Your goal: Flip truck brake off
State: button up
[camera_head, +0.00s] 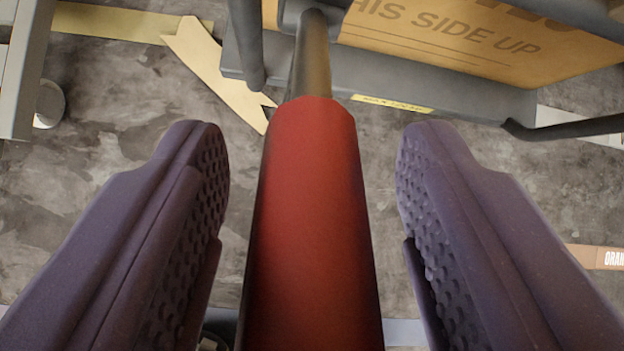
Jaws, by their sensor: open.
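A red cylindrical grip (312,220) on a dark metal lever (311,60) runs up the middle of the view, its near end large and close to the camera. The lever joins a grey frame at the top. I take it to be the truck's brake handle. My gripper (312,170) is open, with one purple bumpy finger on each side of the red grip. A visible gap lies between the grip and each finger. The lower end of the grip runs out of the picture.
A cardboard box (470,35) marked "THIS SIDE UP" sits on the grey truck platform (440,92) at upper right. Grey bars stand at upper left. The grey mottled floor (110,100) carries worn tape strips, including an arrow shape (215,65).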

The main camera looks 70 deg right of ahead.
jog(key=a+p+v, duration=0.1)
jog(key=p+v, duration=0.1)
jog(key=v, duration=0.5)
jog(key=shift+d, duration=0.45)
jog(key=shift+r, duration=0.1)
